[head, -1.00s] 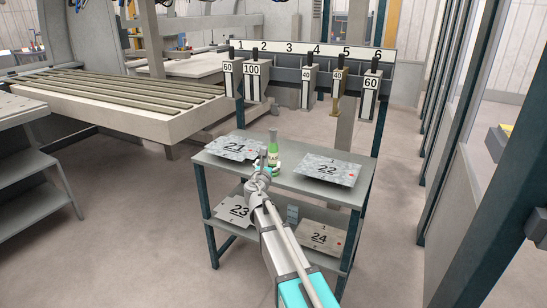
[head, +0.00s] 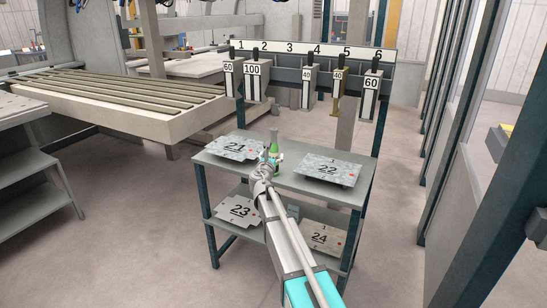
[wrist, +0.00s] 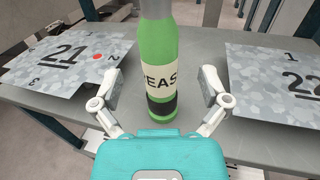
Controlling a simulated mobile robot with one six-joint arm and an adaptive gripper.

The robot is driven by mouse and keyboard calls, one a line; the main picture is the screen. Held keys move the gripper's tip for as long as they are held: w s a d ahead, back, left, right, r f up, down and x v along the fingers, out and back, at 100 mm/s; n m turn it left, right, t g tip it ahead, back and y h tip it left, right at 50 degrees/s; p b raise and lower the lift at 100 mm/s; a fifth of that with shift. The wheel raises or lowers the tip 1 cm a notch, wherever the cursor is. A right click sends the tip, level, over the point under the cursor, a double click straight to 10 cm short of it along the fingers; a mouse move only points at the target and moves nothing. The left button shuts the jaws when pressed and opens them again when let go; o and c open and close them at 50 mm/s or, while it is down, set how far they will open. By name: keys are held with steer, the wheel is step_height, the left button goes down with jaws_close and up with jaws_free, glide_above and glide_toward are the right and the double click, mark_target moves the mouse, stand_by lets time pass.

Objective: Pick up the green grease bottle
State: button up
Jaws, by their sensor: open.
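The green grease bottle (wrist: 158,65) stands upright on the upper shelf of the grey rack, with a cream label and a grey top. In the head view the bottle (head: 274,142) shows just beyond my gripper, which hides its lower part. My gripper (wrist: 161,92) is open in the wrist view, with one finger on each side of the bottle. Gaps show between both fingers and the bottle. In the head view my gripper (head: 268,160) is at the bottle's near side.
Plate 21 (head: 234,148) lies left of the bottle and plate 22 (head: 328,169) right of it on the upper shelf (head: 290,180). Plates 23 (head: 239,211) and 24 (head: 320,238) lie on the lower shelf. Numbered tools hang from a rail (head: 310,72) behind.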

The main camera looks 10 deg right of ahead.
mark_target(273, 144)
steer(key=shift+x, duration=2.2)
steer(key=shift+a, duration=0.1)
jaws_close()
step_height(273, 144, up, 3)
steer(key=p, duration=0.2)
steer(key=shift+f+p, duration=0.2)
steer(key=shift+p, duration=0.1)
steer(key=s+r+p, duration=1)
steer(key=s, duration=0.4)
steer(key=shift+r, duration=0.15)
